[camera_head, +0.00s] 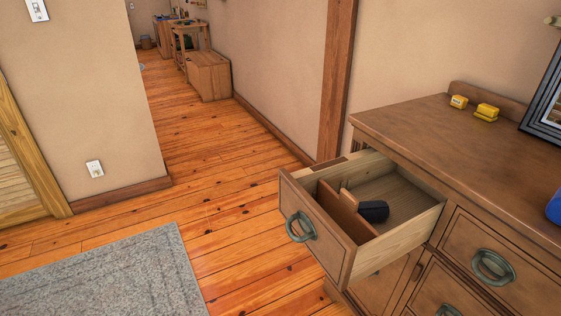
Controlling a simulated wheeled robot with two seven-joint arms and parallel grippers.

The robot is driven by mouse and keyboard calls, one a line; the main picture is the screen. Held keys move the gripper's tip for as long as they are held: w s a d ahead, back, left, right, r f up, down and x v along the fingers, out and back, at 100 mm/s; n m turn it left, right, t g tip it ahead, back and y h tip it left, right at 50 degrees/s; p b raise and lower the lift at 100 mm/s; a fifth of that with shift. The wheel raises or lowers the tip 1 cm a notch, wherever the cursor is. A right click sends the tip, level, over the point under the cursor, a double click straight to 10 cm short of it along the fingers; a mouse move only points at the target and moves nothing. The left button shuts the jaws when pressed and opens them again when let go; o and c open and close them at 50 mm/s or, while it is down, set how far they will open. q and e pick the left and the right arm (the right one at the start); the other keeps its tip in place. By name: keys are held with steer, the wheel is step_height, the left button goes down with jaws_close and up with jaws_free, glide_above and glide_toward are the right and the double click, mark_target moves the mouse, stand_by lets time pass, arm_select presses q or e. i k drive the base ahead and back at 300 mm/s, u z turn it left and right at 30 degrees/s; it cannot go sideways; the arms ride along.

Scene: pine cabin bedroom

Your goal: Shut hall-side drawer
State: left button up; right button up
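The wooden dresser (420,128) stands at the right. Its top drawer on the side toward the hallway (320,243) is pulled well out, with a green-grey ring pull (300,227) on its front. Inside the drawer, a dark object (374,211) lies beside a brown wooden divider (338,208). The neighbouring top drawer (480,262) to the right is closed. Neither of my grippers shows in the head view.
Two small yellow objects (487,112), a dark-framed item (546,108) and a partly cut-off blue object (554,208) are on the dresser top. A grey rug (105,278) lies at the lower left. The plank floor (225,195) left of the drawer is clear.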

mark_target(416, 208)
steer(key=z, duration=0.55)
steer(key=k, duration=1.3)
steer(key=u, duration=0.15)
steer(key=i, duration=0.9)
steer(key=u, duration=0.5)
